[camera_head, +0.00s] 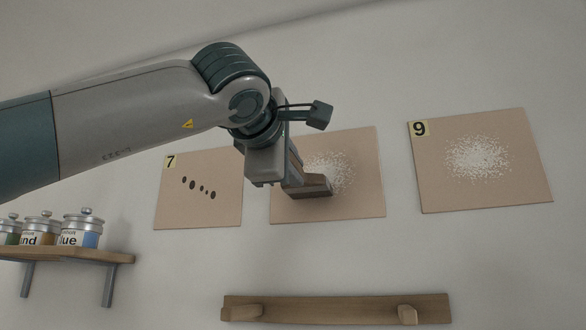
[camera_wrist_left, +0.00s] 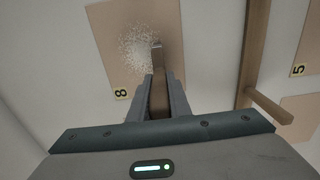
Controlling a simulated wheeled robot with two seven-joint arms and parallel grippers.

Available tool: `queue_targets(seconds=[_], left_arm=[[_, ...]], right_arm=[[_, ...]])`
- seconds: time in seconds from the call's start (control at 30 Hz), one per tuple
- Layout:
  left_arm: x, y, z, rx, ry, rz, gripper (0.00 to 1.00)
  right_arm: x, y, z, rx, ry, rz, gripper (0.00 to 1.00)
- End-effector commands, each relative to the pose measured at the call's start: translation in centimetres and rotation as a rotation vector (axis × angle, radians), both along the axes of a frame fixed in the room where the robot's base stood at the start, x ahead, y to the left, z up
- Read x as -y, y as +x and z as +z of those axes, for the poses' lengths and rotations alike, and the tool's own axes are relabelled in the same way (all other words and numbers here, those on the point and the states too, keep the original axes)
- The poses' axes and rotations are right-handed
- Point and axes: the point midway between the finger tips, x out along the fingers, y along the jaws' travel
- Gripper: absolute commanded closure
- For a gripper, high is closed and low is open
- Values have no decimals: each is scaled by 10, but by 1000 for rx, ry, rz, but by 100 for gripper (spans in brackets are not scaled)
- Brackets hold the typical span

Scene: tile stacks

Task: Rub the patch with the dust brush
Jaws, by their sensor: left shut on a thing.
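The dust brush (camera_head: 313,187) is a brown block in front of the middle panel (camera_head: 357,202) on the wall. My left gripper (camera_head: 293,172) is shut on it. In the left wrist view the brush (camera_wrist_left: 158,90) sticks out between the fingers of the gripper (camera_wrist_left: 160,98). The white speckled patch (camera_head: 334,165) is on the middle panel, partly hidden by the brush and gripper. In the left wrist view the patch (camera_wrist_left: 136,50) lies beside the brush tip, on the panel marked 8. I cannot tell if the brush touches it. My right gripper is not in view.
Panel 7 (camera_head: 225,187) with dark holes hangs at left, and panel 9 (camera_head: 442,193) with another white patch (camera_head: 480,158) at right. A wooden rail with two pegs (camera_head: 335,308) is below. A shelf (camera_head: 62,254) with jars (camera_head: 80,231) is at lower left.

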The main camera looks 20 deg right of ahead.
Motion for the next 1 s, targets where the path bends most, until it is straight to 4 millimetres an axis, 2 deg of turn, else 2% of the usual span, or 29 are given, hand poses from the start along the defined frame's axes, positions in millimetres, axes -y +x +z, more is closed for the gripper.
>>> queue_targets(seconds=[0.4, 0.83, 1.0], left_arm=[[1, 2, 28, 1, -1, 0, 100], [1, 2, 29, 0, 0, 0, 100], [1, 2, 37, 0, 0, 0, 100]], right_arm=[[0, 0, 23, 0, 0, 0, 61], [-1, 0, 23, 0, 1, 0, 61], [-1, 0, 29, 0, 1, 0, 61]])
